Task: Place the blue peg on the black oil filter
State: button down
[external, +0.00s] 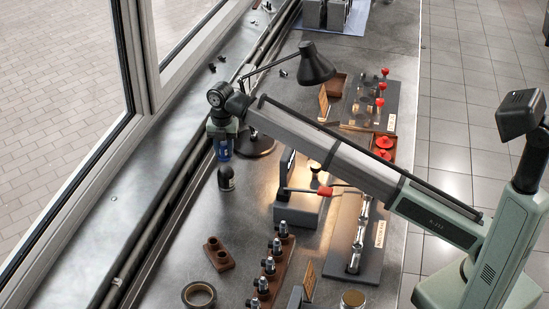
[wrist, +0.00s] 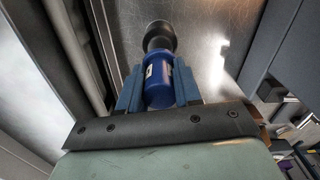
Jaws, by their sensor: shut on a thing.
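My gripper (external: 222,147) hangs down at the window side of the bench and is shut on the blue peg (external: 226,153). In the wrist view the blue peg (wrist: 158,86) sits between the two blue fingers of my gripper (wrist: 158,78). The black oil filter (external: 227,184) stands upright on the bench directly below the peg. In the wrist view the dark round filter (wrist: 159,33) shows just past the peg's far end. I cannot tell whether peg and filter touch.
A black desk lamp (external: 316,66) stands behind my arm, with its base (external: 256,145) right of the gripper. A grey block (external: 298,210) with a red-handled tool is farther right. A brown two-hole block (external: 218,254) and a tape roll (external: 199,295) lie nearer.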

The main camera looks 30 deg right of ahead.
aim_at(225, 157)
jog(key=shift+f, duration=1.85)
jog(key=shift+f, duration=0.15)
jog(key=c, duration=0.8)
grip_release()
notch_tip(225, 157, up, 12)
jog(key=shift+r, duration=0.15)
jog(key=shift+d+r, duration=0.1)
